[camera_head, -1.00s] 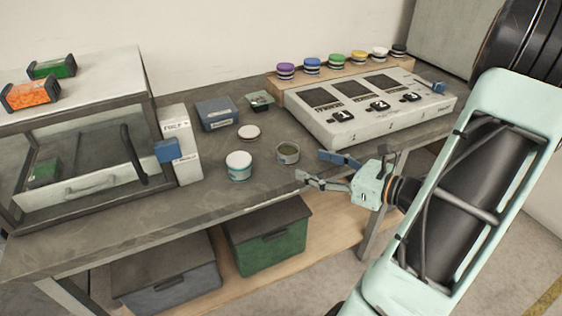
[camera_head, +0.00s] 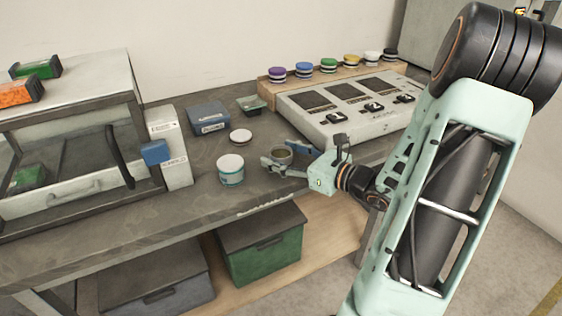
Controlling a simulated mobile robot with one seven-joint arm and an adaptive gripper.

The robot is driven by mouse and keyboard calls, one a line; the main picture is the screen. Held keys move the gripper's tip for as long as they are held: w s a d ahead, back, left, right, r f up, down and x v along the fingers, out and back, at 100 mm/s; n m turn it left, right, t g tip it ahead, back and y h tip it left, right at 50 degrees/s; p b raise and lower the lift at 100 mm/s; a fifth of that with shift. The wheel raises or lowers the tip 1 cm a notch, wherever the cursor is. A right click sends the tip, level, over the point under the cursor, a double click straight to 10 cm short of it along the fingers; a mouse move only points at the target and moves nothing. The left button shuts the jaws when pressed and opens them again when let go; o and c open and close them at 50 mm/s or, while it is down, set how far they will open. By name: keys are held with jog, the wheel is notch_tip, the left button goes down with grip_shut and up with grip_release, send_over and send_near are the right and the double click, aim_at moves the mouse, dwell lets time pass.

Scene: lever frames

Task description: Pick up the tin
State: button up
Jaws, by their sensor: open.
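A loose round lid (camera_head: 240,136) lies flat behind the tins.
A blue box (camera_head: 209,117) and a small green tray (camera_head: 252,104) stand behind. A grey panel (camera_head: 350,110) with numbered levers is at the back right, with coloured round tins on a wooden ledge (camera_head: 268,93) behind it. A glass-fronted cabinet (camera_head: 70,165) stands left. The front bench strip is clear.

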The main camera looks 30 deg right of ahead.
aim_at(281, 156)
jog(key=shift+w+a, duration=0.1)
jog(key=shift+w, duration=0.1)
jog(key=c, duration=1.3)
jog(key=shift+r+p, duration=0.3)
jog(key=shift+r, duration=0.15)
notch_tip(281, 156, up, 2)
jog(key=shift+r+p, duration=0.25)
jog(key=shift+p, duration=0.4)
jog(key=s+a+r+p, duration=0.1)
jog(key=s+a+r, duration=0.1)
jog(key=s+r, duration=0.7)
jog(key=shift+s+r+p, duration=0.3)
jog(key=shift+s+p, duration=0.05)
jog(key=shift+s, duration=2.15)
